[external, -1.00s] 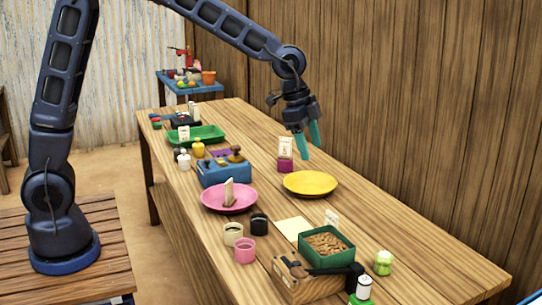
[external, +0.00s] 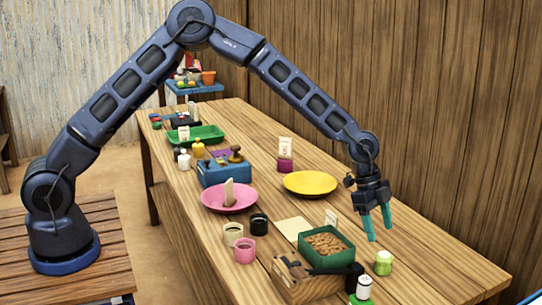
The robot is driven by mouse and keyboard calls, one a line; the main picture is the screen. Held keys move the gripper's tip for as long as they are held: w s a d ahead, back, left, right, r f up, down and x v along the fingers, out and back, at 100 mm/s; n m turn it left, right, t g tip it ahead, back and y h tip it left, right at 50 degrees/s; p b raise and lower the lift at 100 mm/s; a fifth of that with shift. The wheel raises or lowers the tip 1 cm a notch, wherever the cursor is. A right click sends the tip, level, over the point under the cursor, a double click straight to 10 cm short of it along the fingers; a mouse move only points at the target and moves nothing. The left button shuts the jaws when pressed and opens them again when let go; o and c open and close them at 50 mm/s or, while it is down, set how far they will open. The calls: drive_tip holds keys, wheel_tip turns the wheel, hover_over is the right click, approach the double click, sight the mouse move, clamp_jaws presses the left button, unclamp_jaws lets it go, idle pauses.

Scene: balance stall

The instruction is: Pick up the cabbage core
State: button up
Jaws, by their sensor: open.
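A small, pale green, stubby piece (external: 383,263) stands on the right part of the long wooden table, right of the green box; it looks most like the cabbage core, though it is too small to be sure. My gripper (external: 379,233) is open and empty, with its teal fingers pointing down. In the picture, its fingertips are just above the pale green piece and apart from it.
The green box (external: 349,262) of brown bits is close left of my gripper. A dark-handled tool lies by the wooden crate (external: 292,290), near a green bottle (external: 362,288). The yellow plate (external: 310,183) and pink plate (external: 229,198) are farther back. Bare table (external: 440,265) lies right.

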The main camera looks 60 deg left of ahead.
sight(385, 255)
drive_tip(key=x, duration=0.5)
drive_tip(key=shift+f, duration=0.25)
drive_tip(key=shift+a+x, duration=0.15)
drive_tip(key=shift+x, duration=1.2)
drive_tip(key=shift+a+x, duration=0.15)
drive_tip(key=shift+x, duration=1.15)
drive_tip(key=shift+w, duration=0.15)
drive_tip(key=c, duration=1)
